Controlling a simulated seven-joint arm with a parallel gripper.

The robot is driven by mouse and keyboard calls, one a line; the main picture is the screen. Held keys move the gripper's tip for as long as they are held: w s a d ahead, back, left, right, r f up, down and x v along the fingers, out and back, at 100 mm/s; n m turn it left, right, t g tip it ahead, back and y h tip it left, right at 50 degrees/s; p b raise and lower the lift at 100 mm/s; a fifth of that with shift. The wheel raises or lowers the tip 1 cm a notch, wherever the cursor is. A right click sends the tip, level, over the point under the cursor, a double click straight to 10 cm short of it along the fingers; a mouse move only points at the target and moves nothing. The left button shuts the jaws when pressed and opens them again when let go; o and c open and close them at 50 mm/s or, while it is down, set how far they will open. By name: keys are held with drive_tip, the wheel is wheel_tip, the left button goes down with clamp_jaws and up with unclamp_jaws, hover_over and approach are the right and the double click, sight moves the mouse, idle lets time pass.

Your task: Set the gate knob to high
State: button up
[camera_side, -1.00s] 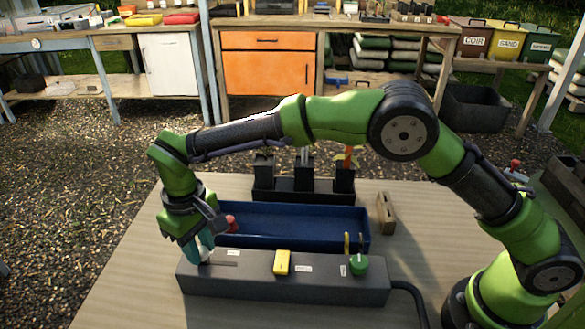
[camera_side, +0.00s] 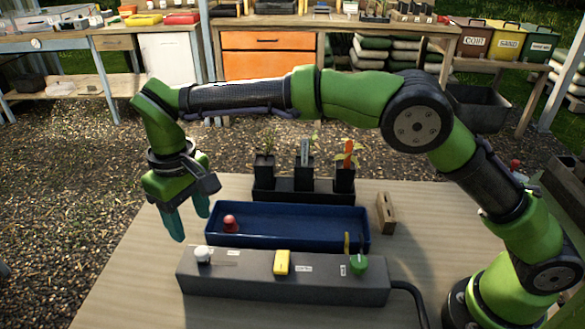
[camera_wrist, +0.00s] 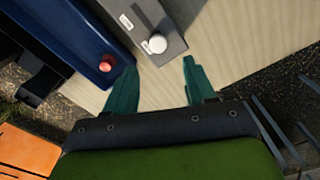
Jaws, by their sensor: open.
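A dark grey control box (camera_side: 230,283) lies along the front of the table. It carries a white knob (camera_side: 203,255) at the left end of a slot, a yellow switch (camera_side: 282,262) in the middle and a green knob (camera_side: 358,264) at the right. Small white labels sit beside them, too small to read, so I cannot tell which is the gate knob. My gripper (camera_side: 189,222) is open and empty, raised above and left of the white knob. In the wrist view the white knob (camera_wrist: 154,44) lies just beyond the gap between my teal fingertips (camera_wrist: 160,68).
A blue tray (camera_side: 290,240) stands behind the box, with a red knob-like piece (camera_side: 230,222) at its left. Behind it a black holder (camera_side: 285,197) carries potted plants. A wooden block (camera_side: 386,213) stands right of the tray. The table's left side is clear.

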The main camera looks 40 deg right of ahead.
wheel_tip(320, 180, up, 9)
drive_tip(key=shift+r, duration=0.2)
idle(0.4)
